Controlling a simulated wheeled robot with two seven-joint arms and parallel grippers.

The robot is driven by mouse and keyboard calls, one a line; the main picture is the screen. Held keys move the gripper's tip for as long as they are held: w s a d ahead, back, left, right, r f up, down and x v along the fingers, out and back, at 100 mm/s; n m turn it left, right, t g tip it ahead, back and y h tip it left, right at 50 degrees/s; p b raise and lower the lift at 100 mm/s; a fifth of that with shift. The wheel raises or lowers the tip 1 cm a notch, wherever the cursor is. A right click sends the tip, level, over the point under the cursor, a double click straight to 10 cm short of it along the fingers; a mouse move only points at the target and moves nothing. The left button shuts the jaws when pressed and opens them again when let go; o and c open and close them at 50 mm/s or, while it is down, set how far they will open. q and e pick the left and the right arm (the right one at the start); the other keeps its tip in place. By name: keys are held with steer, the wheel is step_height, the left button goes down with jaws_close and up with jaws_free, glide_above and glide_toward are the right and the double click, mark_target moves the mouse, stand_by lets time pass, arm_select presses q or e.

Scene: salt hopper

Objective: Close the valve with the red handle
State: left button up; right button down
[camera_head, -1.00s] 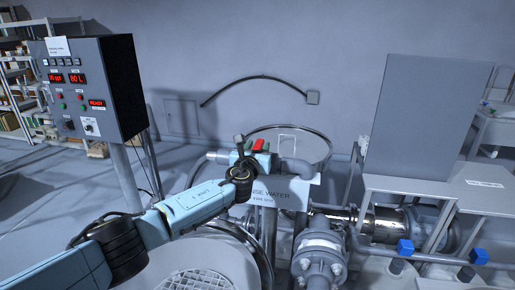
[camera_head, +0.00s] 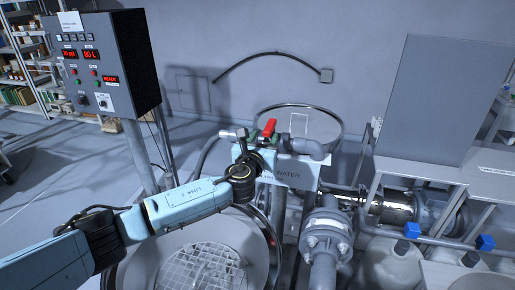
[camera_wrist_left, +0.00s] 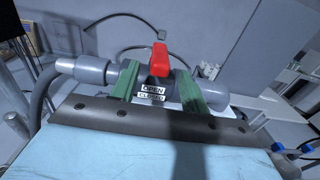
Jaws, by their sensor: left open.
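The red handle (camera_head: 269,127) sits on a grey valve on a horizontal pipe in the head view. In the left wrist view the red handle (camera_wrist_left: 160,61) stands upright above the grey valve body (camera_wrist_left: 181,83), over a label reading OPEN and CLOSED. My left gripper (camera_head: 264,139) is at the valve in the head view. In the left wrist view the left gripper's green fingers (camera_wrist_left: 160,86) are open, one on each side of the handle, with visible gaps. Whether the fingers touch the valve body I cannot tell. My right gripper is not in view.
A white sign reading WATER (camera_head: 291,174) hangs just below the pipe. A control box (camera_head: 100,65) stands at left. A flanged grey pipe (camera_head: 325,240) rises in front, right of my arm. A round grated lid (camera_head: 205,270) lies below the arm. A grey cabinet (camera_head: 437,100) stands right.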

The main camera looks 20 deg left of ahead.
arm_select(q)
steer(key=shift+s, duration=2.95)
